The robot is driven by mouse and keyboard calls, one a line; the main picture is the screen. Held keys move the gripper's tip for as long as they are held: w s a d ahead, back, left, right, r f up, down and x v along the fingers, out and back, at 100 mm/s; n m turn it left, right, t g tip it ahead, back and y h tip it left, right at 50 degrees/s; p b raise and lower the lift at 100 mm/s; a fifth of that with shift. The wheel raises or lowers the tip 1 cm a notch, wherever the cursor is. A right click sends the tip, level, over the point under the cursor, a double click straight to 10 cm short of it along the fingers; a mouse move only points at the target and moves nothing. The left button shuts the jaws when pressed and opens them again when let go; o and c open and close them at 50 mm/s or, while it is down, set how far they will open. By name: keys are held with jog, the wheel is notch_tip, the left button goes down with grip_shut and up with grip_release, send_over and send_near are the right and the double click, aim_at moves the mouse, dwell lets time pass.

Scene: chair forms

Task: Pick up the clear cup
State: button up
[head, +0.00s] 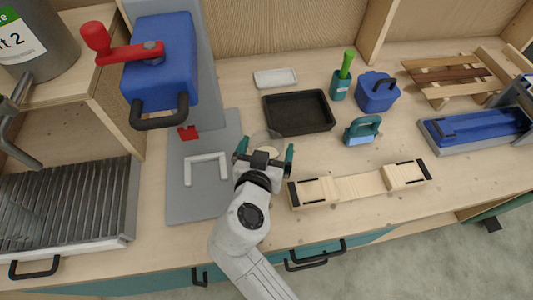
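A clear cup (265,138) stands on the light wood counter, just beyond my wrist. It is see-through and faint, and its lower part is partly hidden by my gripper. My gripper (265,149) reaches in from the front edge, with its two dark teal fingers spread wide, one to the left and one to the right of the cup. The fingers look open; whether either one touches the cup is too small to tell.
A black tray (298,113) lies just behind the cup. A teal-handled tool (362,130) and a wooden piece with black ends (358,186) are to the right. A grey board with a white bracket (207,168) is at left. A blue press with a red handle (160,70) rises behind it.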

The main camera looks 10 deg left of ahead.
jog(key=c, duration=0.7)
jog(key=shift+c, duration=0.2)
